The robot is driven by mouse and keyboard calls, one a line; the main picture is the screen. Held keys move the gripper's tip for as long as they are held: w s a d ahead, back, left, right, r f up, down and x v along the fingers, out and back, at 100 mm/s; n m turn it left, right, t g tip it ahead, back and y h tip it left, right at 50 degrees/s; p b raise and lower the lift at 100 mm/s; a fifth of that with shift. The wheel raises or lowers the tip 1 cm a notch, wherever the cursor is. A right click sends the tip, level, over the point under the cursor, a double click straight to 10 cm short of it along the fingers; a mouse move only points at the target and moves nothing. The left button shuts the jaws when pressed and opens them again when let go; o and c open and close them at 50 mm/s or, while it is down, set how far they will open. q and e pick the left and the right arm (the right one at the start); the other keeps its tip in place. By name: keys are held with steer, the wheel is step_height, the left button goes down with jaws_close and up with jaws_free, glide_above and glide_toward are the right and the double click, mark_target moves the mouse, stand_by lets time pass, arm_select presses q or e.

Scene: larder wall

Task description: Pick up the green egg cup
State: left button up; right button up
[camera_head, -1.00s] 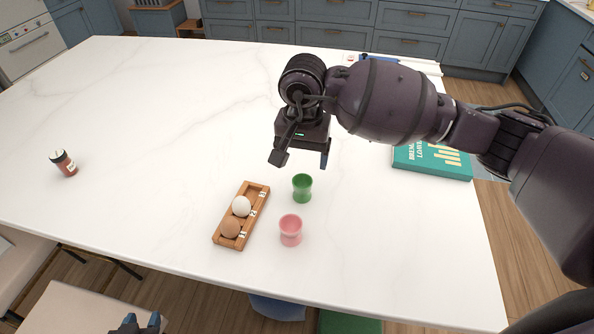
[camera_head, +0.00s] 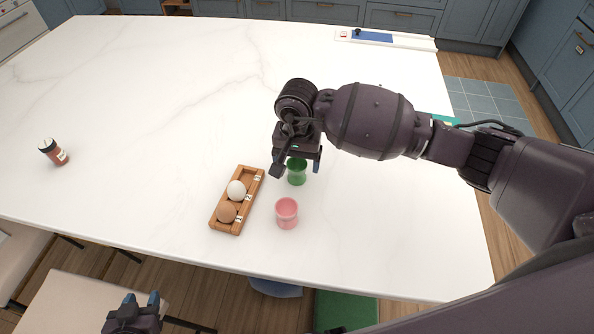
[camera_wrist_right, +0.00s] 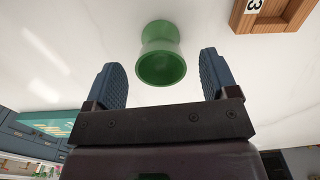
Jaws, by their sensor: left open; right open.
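The green egg cup (camera_head: 297,175) stands upright on the white table, its upper part partly hidden by my right gripper (camera_head: 296,170) in the head view. In the right wrist view the green egg cup (camera_wrist_right: 161,56) shows ahead of and between the fingers of my right gripper (camera_wrist_right: 160,82), which is open and empty. I cannot tell how far the fingertips are from the cup. My left gripper (camera_head: 140,303) is open and empty at the bottom left of the head view, off the table's front edge.
A pink egg cup (camera_head: 287,213) stands in front of the green one. A wooden tray (camera_head: 250,190) with a white egg (camera_head: 236,190) and a brown egg (camera_head: 227,212) lies to its left. A jar (camera_head: 54,152) stands far left. The table's middle left is clear.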

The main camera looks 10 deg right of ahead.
steer(key=shift+f, duration=0.9)
steer(key=c, duration=1)
steer(key=shift+r, duration=0.15)
